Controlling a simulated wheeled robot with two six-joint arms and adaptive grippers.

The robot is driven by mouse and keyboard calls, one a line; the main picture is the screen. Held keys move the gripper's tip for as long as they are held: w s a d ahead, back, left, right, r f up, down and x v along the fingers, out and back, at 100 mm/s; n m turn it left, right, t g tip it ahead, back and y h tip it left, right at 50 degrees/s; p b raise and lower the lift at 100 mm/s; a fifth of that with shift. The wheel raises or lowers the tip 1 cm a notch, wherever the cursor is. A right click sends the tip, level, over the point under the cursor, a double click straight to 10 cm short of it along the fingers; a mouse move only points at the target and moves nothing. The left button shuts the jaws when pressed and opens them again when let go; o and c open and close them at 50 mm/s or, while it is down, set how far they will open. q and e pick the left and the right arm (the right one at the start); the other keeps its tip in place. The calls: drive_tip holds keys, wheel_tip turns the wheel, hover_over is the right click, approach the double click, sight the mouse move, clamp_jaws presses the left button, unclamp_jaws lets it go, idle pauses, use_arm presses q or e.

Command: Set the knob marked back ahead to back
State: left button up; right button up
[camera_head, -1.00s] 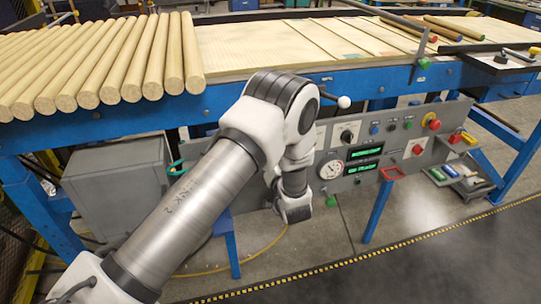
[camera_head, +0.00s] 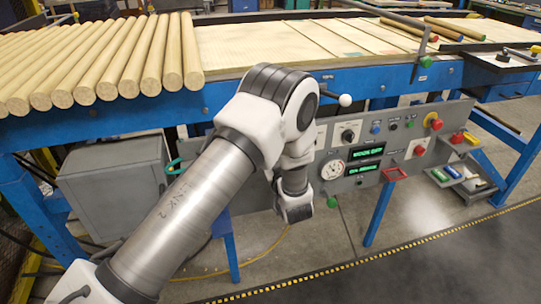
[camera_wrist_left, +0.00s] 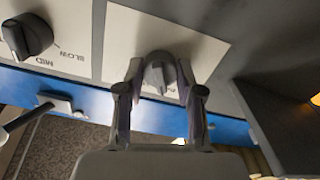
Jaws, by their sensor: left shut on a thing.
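In the left wrist view a dark knob with a raised grey pointer (camera_wrist_left: 158,76) sits on a pale label plate (camera_wrist_left: 207,50). My left gripper (camera_wrist_left: 160,86) has its two fingers on either side of this knob and is shut on it. The pointer bar runs roughly up and down in that view. No marking for this knob can be read; fingers and palm cover part of the plate. In the head view my left arm reaches to the control panel (camera_head: 363,184) under the conveyor, and it hides the gripped knob. My right gripper is not in view.
The panel holds a gauge (camera_head: 333,170), green-lit displays (camera_head: 366,151), another knob (camera_head: 348,135) and a red button (camera_head: 436,123). Wooden rods (camera_head: 120,60) lie above.

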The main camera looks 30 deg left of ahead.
use_arm(q)
drive_tip(key=shift+f, duration=0.2)
idle(0.3)
drive_tip(key=o, duration=1.1)
drive_tip(key=shift+o, duration=0.2)
drive_tip(key=shift+r, duration=0.1)
drive_tip(key=v, duration=0.7)
drive_tip(key=shift+s+d, duration=0.2)
